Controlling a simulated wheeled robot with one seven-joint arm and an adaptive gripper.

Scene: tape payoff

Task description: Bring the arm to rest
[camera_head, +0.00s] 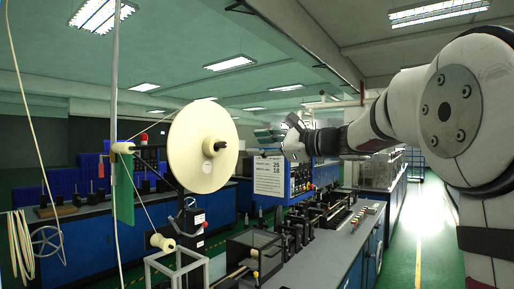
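My arm (455,105) comes in from the right edge and reaches left across the upper middle of the head view. My gripper (272,138) is at its far end, raised in front of the blue machine with the white sign. It is small and dark here, so I cannot tell whether its fingers are apart or together, and no held thing can be made out. A large cream reel (203,146) is mounted upright to the left of my gripper, with a visible gap between them in the picture.
A grey-topped blue bench (340,250) with rollers and fixtures runs below my arm. An open green aisle (425,235) lies at right.

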